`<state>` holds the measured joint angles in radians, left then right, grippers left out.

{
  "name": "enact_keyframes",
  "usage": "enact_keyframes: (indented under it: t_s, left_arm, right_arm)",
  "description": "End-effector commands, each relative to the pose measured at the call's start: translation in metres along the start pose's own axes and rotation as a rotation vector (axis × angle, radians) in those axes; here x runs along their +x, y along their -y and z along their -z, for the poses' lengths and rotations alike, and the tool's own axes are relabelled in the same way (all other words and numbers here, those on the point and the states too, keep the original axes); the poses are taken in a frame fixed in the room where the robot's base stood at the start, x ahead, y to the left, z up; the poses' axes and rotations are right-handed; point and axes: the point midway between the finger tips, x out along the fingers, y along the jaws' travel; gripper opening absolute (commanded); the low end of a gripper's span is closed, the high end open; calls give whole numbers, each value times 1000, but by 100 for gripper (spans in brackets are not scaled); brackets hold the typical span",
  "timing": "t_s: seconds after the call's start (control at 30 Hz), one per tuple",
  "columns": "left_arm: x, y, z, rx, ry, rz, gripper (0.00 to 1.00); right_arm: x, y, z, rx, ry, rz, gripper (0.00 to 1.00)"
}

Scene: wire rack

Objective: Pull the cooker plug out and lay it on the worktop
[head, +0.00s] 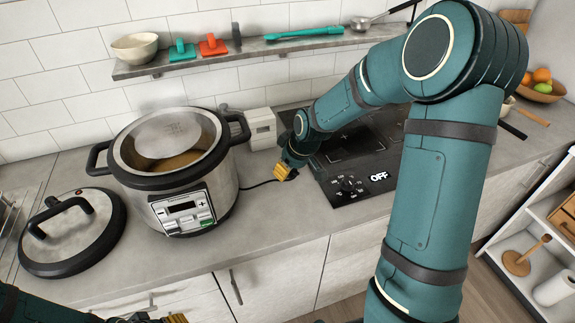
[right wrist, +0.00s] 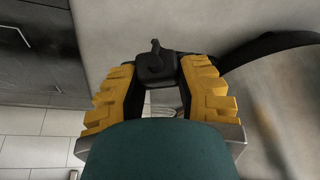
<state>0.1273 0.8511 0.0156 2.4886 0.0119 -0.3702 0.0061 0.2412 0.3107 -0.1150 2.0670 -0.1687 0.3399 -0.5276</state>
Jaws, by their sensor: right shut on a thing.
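The silver and black cooker (head: 178,175) stands on the worktop (head: 262,225), open at the top; its steel side also shows in the right wrist view (right wrist: 285,105). My right gripper (head: 288,172) is shut on the black plug (right wrist: 155,66), low over the worktop between cooker and hob. In the head view the plug is hidden by the fingers. A black cord (head: 258,184) runs from there to the cooker. The white socket box (head: 262,129) stands behind, apart from the gripper. My left gripper (head: 160,318) is cut off at the bottom edge, and its opening does not show.
The cooker lid (head: 72,232) lies left of the cooker. The black hob (head: 352,150), reading OFF, lies to the right. A shelf (head: 250,50) with a bowl and tools hangs above. The worktop's front strip beside the cooker is clear.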

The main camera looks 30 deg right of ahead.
Motion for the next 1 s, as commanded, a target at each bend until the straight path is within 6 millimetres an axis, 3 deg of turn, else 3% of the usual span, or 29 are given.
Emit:
enact_keyframes:
  t_s: [0.6, 1.0]
  left_arm:
    - [30, 11, -15, 9, 30, -3, 48]
    - [32, 12, -17, 10, 34, -3, 48]
  right_arm:
    - [48, 0, -20, 2, 0, 0, 0]
    - [52, 0, -21, 2, -2, -1, 0]
